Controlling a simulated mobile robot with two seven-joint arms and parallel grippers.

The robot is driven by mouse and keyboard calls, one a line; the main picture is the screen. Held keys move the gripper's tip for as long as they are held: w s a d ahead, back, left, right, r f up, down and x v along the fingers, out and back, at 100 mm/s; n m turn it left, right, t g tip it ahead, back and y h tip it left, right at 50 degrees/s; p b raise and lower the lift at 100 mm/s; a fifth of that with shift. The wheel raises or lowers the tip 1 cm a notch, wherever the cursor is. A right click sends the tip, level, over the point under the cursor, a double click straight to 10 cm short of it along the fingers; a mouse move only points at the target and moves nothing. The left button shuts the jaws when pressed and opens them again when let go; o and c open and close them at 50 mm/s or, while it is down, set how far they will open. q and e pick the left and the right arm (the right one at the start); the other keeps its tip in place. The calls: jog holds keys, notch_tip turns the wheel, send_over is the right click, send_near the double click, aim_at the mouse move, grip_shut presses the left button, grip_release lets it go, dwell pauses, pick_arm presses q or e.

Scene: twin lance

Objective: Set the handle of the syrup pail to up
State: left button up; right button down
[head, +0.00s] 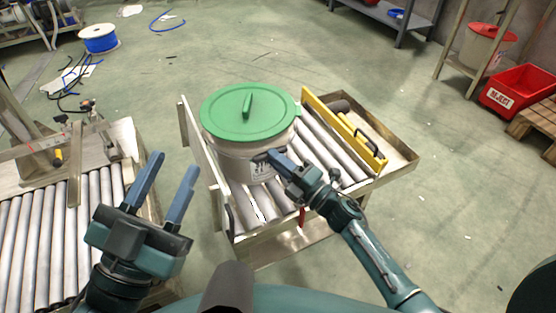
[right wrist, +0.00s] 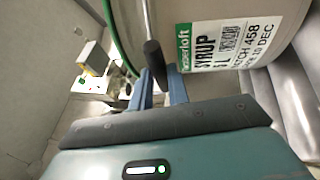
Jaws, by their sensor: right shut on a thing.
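The syrup pail (head: 240,160) is off-white with a green lid (head: 225,115) and stands upright on a roller conveyor. A raised green grip sits on the lid. Its label reads SYRUP in the right wrist view (right wrist: 208,42). The pail's handle (right wrist: 153,55), a metal wire with a dark grip, runs down between the fingers of my right gripper (right wrist: 160,85). My right gripper is shut on this dark grip, at the pail's near side in the head view (head: 271,157). My left gripper (head: 168,176) is open and empty, left of the pail and apart from it.
The conveyor has a metal side plate (head: 207,180) left of the pail and a yellow bar (head: 335,122) to its right. Another roller conveyor (head: 28,225) stands at the left. A red bin (head: 520,92) and a shelf with a red-lidded bucket (head: 485,45) are far right.

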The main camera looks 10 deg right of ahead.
pick_arm(q)
jog(key=shift+r, duration=0.1)
pick_arm(e)
jog(key=r+p, duration=0.1)
jog(key=p, duration=0.3)
jog(key=shift+r+g, duration=0.3)
jog(key=shift+r, duration=0.1)
jog(key=shift+r+m+h+p, duration=0.15)
jog(key=shift+m+h+p, duration=0.2)
jog(key=shift+p, duration=0.4)
jog(key=c, duration=1.3)
grip_release()
pick_arm(q)
jog(key=f+n+y, duration=0.1)
jog(key=s+f+g+y, duration=0.1)
jog(key=f, duration=0.1)
jog(key=shift+f+n+g+y, duration=0.15)
jog(key=shift+n+g+y, duration=0.15)
jog(key=shift+n, duration=0.1)
